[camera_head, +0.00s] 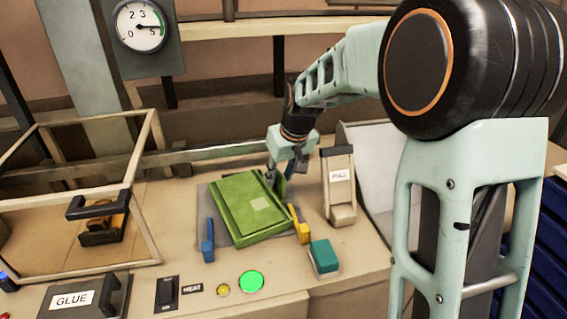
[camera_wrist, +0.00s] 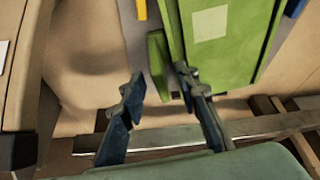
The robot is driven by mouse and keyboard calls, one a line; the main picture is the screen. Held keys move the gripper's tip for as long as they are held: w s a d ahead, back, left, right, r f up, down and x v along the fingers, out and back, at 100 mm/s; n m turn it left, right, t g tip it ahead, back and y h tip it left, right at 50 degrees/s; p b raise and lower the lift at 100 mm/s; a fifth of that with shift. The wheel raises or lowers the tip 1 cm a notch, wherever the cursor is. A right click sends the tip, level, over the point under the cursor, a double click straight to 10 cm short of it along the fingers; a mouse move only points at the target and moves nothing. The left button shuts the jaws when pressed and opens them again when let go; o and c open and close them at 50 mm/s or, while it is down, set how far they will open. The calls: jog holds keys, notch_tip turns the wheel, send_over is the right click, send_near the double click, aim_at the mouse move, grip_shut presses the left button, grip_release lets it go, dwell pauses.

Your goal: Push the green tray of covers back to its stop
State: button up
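The green tray (camera_head: 245,205), with a pale square label on top, lies on a grey plate (camera_head: 206,203), turned slightly. It also shows in the wrist view (camera_wrist: 238,55). My gripper (camera_head: 272,174) is at the tray's far right corner, pointing down. In the wrist view my gripper (camera_wrist: 159,75) has its two dark fingers apart. A narrow green upright piece (camera_wrist: 158,60) beside the tray's edge lies between and ahead of the fingertips. The right finger is close against the tray's corner; I cannot tell whether it touches.
A blue block (camera_head: 207,240) stands left of the tray, a yellow one (camera_head: 298,224) and a teal one (camera_head: 323,257) right of it. A dispenser-like stand (camera_head: 340,190) is close on the right. A framed clear box (camera_head: 155,145) stands left. A rail runs behind the tray.

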jog(key=shift+x, duration=1.15)
jog(key=shift+c, duration=0.4)
grip_shut()
